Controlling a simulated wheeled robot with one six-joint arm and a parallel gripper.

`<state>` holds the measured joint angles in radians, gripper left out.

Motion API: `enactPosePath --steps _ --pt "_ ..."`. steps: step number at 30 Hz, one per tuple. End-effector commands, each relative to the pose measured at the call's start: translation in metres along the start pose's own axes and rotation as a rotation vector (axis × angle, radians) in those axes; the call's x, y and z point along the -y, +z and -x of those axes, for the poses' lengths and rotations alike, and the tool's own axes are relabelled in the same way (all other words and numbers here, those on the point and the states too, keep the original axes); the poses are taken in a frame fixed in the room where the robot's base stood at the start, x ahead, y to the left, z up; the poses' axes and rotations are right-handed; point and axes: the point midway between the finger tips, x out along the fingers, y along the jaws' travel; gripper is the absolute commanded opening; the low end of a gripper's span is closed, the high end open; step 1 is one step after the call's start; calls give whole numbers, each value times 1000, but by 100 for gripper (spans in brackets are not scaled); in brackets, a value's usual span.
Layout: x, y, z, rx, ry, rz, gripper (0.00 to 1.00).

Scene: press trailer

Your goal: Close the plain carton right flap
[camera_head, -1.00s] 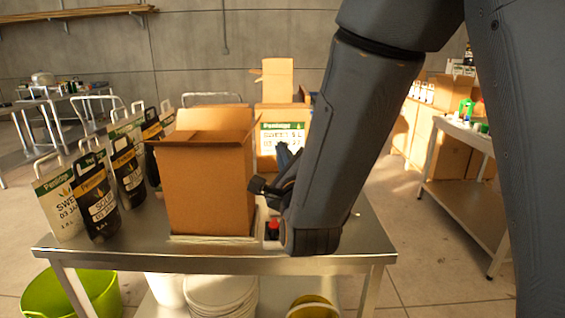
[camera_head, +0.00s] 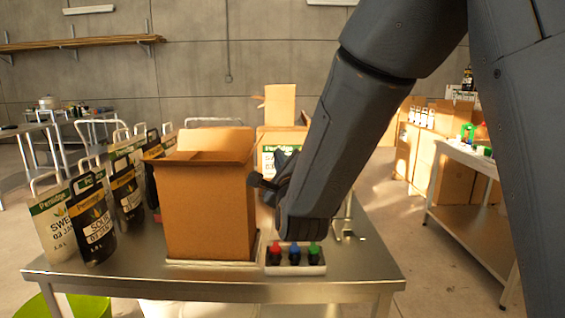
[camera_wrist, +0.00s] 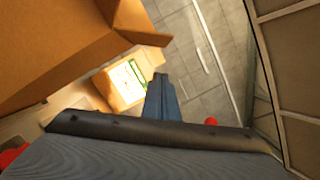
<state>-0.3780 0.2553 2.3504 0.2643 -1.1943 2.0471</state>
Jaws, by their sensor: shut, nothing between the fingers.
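The plain brown carton (camera_head: 207,212) stands upright on the metal table, its top open with flaps standing or folded outward. Its right flap cannot be clearly told apart in the head view. In the wrist view the carton wall (camera_wrist: 45,45) fills the upper left, and a flap (camera_wrist: 145,32) juts out from its top edge. My gripper (camera_head: 258,182) is beside the carton's right side, below its top rim; contact cannot be told. Its fingers (camera_wrist: 161,80) are shut and empty in the wrist view. My forearm hides part of the area behind.
A small white tray (camera_head: 296,269) with red, blue and green-capped bottles sits just right of the carton. Several labelled pouches (camera_head: 95,215) stand to the left. Another open carton (camera_head: 280,105) is behind. The metal table's (camera_head: 365,265) right front is clear.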

Motion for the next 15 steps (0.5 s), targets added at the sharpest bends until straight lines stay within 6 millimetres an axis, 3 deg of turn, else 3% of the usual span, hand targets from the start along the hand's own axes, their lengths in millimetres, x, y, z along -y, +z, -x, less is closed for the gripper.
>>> enactPosePath --steps 1,7,15 --pt "2 0 -10 -2 0 1 0" --pt "2 29 -15 2 1 0 0" --pt "0 39 -18 0 1 1 0"
